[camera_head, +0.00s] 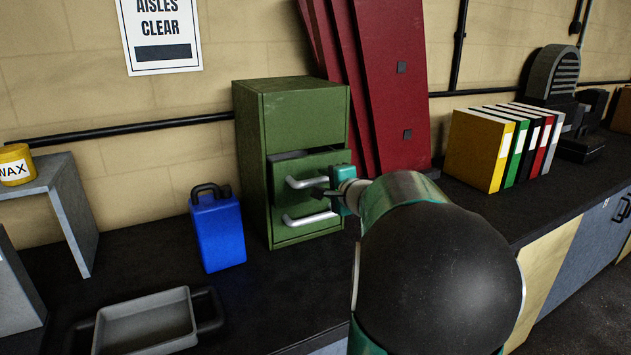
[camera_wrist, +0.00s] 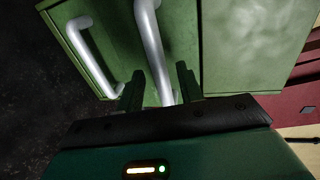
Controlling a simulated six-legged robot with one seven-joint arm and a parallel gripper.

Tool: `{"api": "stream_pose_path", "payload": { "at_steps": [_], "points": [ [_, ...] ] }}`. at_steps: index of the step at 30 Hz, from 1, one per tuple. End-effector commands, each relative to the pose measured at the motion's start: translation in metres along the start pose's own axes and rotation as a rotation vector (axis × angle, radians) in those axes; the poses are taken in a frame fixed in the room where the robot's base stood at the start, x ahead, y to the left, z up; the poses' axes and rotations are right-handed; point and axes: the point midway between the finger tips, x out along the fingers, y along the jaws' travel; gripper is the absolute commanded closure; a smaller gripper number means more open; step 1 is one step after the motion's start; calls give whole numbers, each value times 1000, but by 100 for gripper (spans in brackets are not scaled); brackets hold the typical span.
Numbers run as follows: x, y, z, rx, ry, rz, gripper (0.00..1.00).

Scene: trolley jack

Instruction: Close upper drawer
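The green cabinet (camera_head: 305,115) stands on the dark counter against the wall. Its upper drawer (camera_head: 290,168) is partly pulled out, with a dark gap along its top edge. The upper drawer's silver handle (camera_head: 306,181) is in front of my gripper (camera_head: 326,193), which reaches in from the right. In the wrist view this handle (camera_wrist: 150,42) runs between the two fingers of my gripper (camera_wrist: 160,88). The fingers are apart, with some space beside the bar; contact is not clear. The lower drawer's handle (camera_head: 308,220) is below, and it shows at left in the wrist view (camera_wrist: 88,55).
A blue can (camera_head: 217,233) stands left of the cabinet. A grey tray (camera_head: 147,325) lies at the front left. Red panels (camera_head: 393,85) lean to the right of the cabinet, and several binders (camera_head: 480,150) stand farther right. The counter before the cabinet is bare.

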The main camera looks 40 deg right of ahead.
Motion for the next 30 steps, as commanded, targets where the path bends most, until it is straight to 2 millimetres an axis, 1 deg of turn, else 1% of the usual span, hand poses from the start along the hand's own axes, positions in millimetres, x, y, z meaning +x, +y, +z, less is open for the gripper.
{"api": "stream_pose_path", "payload": {
  "at_steps": [1, 3, 6, 15, 16, 17, 18, 21, 26, 28, 30],
  "points": [
    [8, 1, 0, 2, -1, 1, 63],
    [17, 1, 1, 3, -1, 1, 63],
    [24, 0, 2, 0, 0, 0, 63],
    [27, 0, 3, 0, 0, 0, 63],
    [27, 0, 2, 0, 0, 0, 67],
    [27, 0, 2, 0, 0, 0, 73],
    [27, 0, 2, 0, 0, 0, 81],
    [27, 0, 2, 0, 0, 0, 100],
    [27, 0, 2, 0, 0, 0, 100],
    [30, 0, 3, 0, -1, 0, 100],
    [38, -3, 3, 0, -2, -1, 100]
  ]
}}
